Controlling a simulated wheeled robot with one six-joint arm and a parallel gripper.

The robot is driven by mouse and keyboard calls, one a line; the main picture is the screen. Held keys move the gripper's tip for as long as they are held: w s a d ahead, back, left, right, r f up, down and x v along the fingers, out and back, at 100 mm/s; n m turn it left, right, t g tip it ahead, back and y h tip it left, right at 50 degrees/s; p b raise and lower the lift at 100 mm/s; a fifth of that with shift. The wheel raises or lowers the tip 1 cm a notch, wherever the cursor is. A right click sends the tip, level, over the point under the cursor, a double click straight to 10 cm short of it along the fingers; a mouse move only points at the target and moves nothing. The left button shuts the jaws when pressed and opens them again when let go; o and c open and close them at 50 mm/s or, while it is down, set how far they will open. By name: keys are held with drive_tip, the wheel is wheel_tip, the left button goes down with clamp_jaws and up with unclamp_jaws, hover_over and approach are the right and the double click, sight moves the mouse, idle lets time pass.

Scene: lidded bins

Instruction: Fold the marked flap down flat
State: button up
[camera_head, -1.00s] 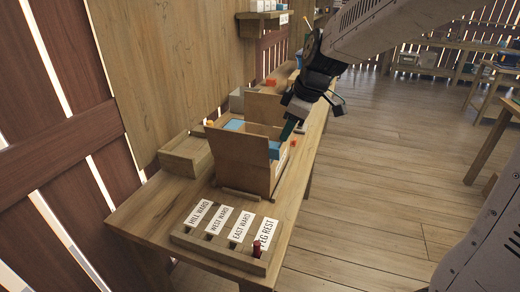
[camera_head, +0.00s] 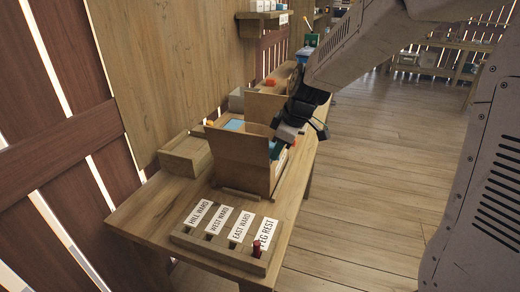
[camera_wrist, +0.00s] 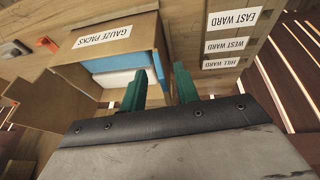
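A brown cardboard box (camera_wrist: 92,58) labelled GAUZE PACKS stands open on the bench, with blue and white packs (camera_wrist: 122,68) inside. In the head view its near flap (camera_head: 238,150) stands up, and another flap (camera_head: 264,106) stands at the far side. I cannot make out a mark on either flap. My gripper (camera_wrist: 160,82) has its two green fingers apart at the ward-label side of the box. In the head view my gripper (camera_head: 276,147) is at the box's right side, its fingers mostly hidden. I cannot tell whether a flap edge lies between them.
A wooden rack (camera_head: 225,245) with ward labels and a dark red peg (camera_head: 256,249) sits at the bench's near end. The plank wall is close on the left; open floor lies right.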

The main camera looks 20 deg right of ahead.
drive_tip(key=shift+f, duration=1.1)
idle(1.2)
idle(0.6)
clamp_jaws()
drive_tip(key=shift+w+d+r+g+y, duration=0.1)
drive_tip(key=shift+w+d+g+y, duration=0.35)
drive_tip(key=shift+g, duration=0.25)
drive_tip(key=shift+a, duration=0.1)
drive_tip(key=shift+w+d+m+g+y, duration=0.35)
drive_tip(key=shift+w+g+y, duration=0.15)
drive_tip(key=shift+g+y, duration=0.2)
